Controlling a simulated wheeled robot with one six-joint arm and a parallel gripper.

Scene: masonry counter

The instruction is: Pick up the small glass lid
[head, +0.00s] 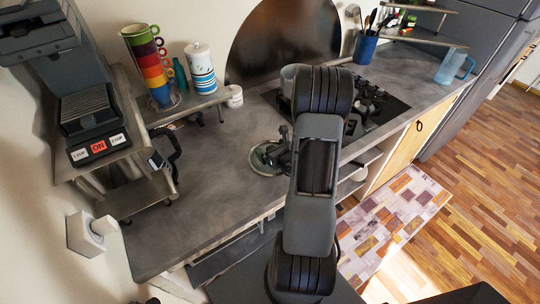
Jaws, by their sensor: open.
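The small glass lid (262,164) lies on the grey counter, left of my arm. It is round and greenish, with a darker rim. My gripper (281,152) is small and dark in this view. It is over the right part of the lid and hides some of it, including the area of any knob. It is open. I cannot tell whether its fingers touch the lid.
The counter (210,185) is clear left of the lid. Behind stand a stack of coloured cups (152,65), a canister (200,68) and a white cup (235,96). A black hob (375,110) holds a pot (290,78). A coffee machine (85,105) stands left.

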